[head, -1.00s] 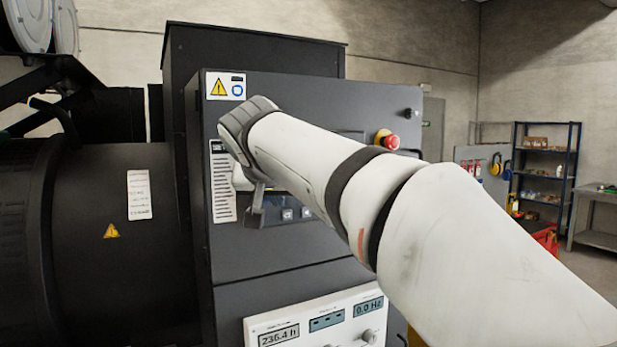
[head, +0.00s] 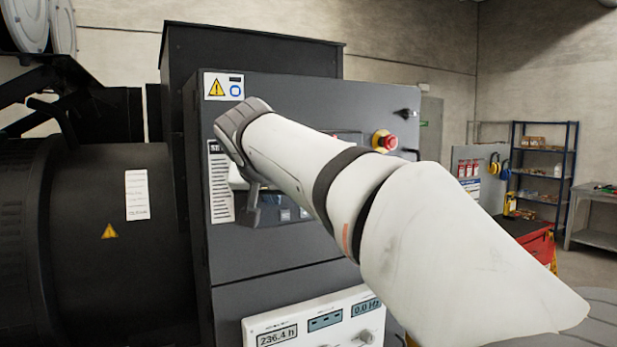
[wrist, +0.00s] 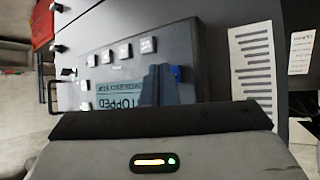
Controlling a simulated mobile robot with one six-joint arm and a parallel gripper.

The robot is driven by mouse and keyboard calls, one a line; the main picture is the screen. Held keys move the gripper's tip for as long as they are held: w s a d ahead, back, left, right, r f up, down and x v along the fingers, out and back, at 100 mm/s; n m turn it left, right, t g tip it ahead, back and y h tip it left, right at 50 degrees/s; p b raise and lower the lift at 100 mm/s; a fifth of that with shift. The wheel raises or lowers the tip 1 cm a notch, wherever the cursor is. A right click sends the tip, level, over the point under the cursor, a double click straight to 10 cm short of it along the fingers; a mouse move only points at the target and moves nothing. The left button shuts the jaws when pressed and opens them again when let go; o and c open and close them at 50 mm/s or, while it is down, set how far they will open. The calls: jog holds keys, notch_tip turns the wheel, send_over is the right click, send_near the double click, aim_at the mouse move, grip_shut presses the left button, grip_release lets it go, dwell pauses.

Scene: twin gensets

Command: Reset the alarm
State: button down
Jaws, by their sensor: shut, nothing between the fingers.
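The genset control cabinet (head: 280,258) stands in front of me. Its controller panel (wrist: 105,65) fills the middle of the wrist view, with a display (wrist: 122,90) reading "STOPPED", turned in that view. Contact cannot be told. In the head view my gripper (head: 251,214) points down in front of the cabinet, and my arm hides much of the panel. Two panel buttons (head: 285,214) show there.
A red emergency stop (head: 384,141) on a yellow base and a dark knob (head: 405,114) are at the cabinet's upper right. A white meter panel (head: 312,322) juts below. A dark generator body (head: 100,240) is left. Shelving (head: 543,165) and a red cart (head: 530,240) stand back right.

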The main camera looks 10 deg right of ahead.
jog(key=shift+w+a, duration=0.1)
jog(key=shift+w, duration=0.2)
jog(key=shift+s, duration=0.15)
jog(key=shift+s+d+b, duration=0.3)
jog(key=shift+s+b, duration=0.15)
jog(key=shift+s, duration=0.3)
jog(key=shift+f, duration=0.1)
jog(key=s+b, duration=0.1)
jog(key=s, duration=0.1)
jog(key=s+d+b, duration=0.1)
jog(key=s+d, duration=0.1)
jog(key=s, duration=0.1)
jog(key=shift+s+b, duration=0.3)
jog(key=shift+b, duration=0.1)
dwell(0.5)
